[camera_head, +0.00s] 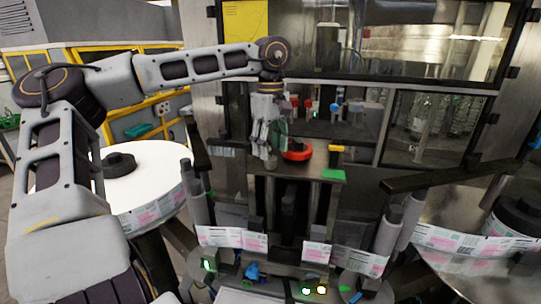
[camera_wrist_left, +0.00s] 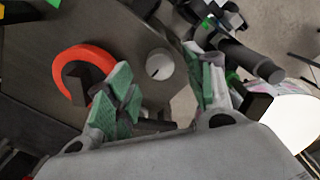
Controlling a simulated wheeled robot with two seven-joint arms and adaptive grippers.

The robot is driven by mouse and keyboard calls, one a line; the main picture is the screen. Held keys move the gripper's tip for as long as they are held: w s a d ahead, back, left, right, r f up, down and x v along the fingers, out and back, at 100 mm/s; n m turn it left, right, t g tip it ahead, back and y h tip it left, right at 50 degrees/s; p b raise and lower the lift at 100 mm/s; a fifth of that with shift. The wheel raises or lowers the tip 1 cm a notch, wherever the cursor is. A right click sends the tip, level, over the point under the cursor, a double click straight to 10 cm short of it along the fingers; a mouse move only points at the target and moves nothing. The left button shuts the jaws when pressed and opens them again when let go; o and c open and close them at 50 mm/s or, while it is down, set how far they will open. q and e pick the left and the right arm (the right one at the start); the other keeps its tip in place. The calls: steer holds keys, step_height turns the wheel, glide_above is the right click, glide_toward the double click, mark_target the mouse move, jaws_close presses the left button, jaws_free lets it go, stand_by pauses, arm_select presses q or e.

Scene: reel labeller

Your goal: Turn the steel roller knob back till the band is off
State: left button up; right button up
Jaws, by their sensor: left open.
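The steel roller knob (camera_wrist_left: 160,64) shows in the left wrist view as a small round silver disc with a dark line on its face. My left gripper (camera_wrist_left: 165,88) is open with green-padded fingers. The knob appears between and just beyond the fingertips, and I see no grip on it. In the head view my left gripper (camera_head: 271,146) points down over the machine's top plate, and I cannot make out the knob there. The printed label band (camera_head: 232,238) runs across the machine's lower front. Its path behind the central column is hidden. My right gripper is not in view.
A red ring (camera_head: 297,151) sits on the top plate right beside my left gripper. A yellow block (camera_head: 336,148) and a green patch (camera_head: 333,174) are further right. A large white label reel (camera_head: 150,170) stands left. Windowed machine panels close off the back.

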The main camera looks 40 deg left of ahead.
mark_target(270, 157)
arm_select(q)
steer(key=shift+f, duration=1.75)
steer(key=shift+c, duration=0.4)
steer(key=c, duration=0.9)
